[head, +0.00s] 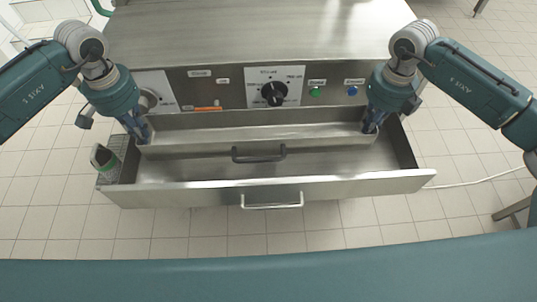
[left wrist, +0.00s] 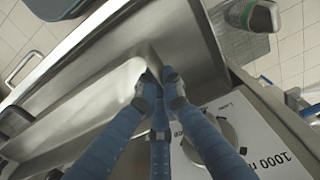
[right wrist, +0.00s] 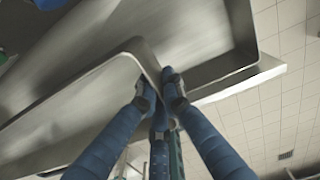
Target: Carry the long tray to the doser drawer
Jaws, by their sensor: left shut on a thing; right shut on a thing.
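The long tray (head: 200,148) is a shallow steel tray with a dark handle on its front wall. It is held level at the back of the open doser drawer (head: 330,188). Whether it rests on the drawer floor or hangs just above it I cannot tell. My left gripper (head: 142,136) is shut on the tray's left end; in the left wrist view the fingers (left wrist: 160,78) pinch its rim. My right gripper (head: 371,127) is shut on the tray's right end, and the right wrist view shows its fingers (right wrist: 158,78) on the rim.
The machine's front panel with a black dial (head: 274,93) and green and blue buttons stands right behind the tray. A cup with a green band (head: 103,158) stands on a grey grate (head: 112,176) at the drawer's left. The drawer's front part is empty.

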